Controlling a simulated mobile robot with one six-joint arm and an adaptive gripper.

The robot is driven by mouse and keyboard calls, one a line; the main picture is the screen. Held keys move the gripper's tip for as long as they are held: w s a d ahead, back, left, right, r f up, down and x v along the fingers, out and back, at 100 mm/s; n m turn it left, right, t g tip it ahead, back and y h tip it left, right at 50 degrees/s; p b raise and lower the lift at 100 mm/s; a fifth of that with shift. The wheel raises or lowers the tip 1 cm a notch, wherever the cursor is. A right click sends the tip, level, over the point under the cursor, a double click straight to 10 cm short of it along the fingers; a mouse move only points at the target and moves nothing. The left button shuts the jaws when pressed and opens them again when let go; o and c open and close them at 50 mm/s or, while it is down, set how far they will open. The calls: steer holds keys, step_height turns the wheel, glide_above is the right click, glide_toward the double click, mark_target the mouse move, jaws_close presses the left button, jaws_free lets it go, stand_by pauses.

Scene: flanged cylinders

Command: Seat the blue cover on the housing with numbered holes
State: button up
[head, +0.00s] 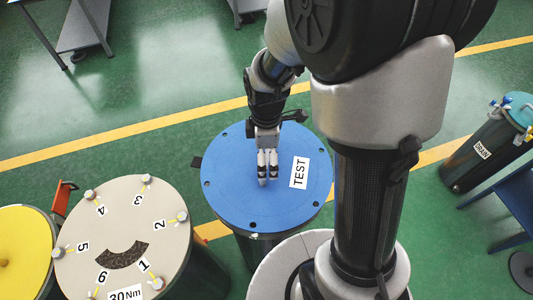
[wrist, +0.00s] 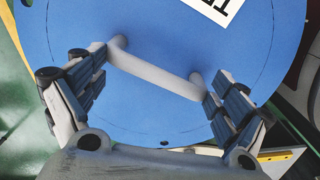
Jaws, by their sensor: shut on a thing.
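The blue cover (head: 232,180) is a round disc with small dark holes near its rim and a white TEST label. In the head view it lies over a dark cylinder (head: 262,248); I cannot tell whether it rests on it or is slightly above. My gripper (head: 267,178) points down at the cover's middle. In the wrist view my gripper (wrist: 157,72) has its fingers at both ends of the grey bar handle (wrist: 155,74) on the blue cover (wrist: 160,30), shut on it. Any numbered holes under the cover are hidden.
A beige-topped drum (head: 120,215) at left bears numbers 1 to 6, several bolts and a 30 Nm label. A yellow-topped drum (head: 22,250) stands beside it. A DRAIN drum (head: 480,150) stands at right.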

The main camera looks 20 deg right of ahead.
steer(key=shift+f+b, duration=1.65)
stand_by(4.7)
steer(key=o, duration=1.7)
steer(key=shift+c, duration=0.2)
steer(key=shift+o, duration=0.5)
steer(key=shift+r+p, duration=2.7)
steer(key=shift+r, duration=0.8)
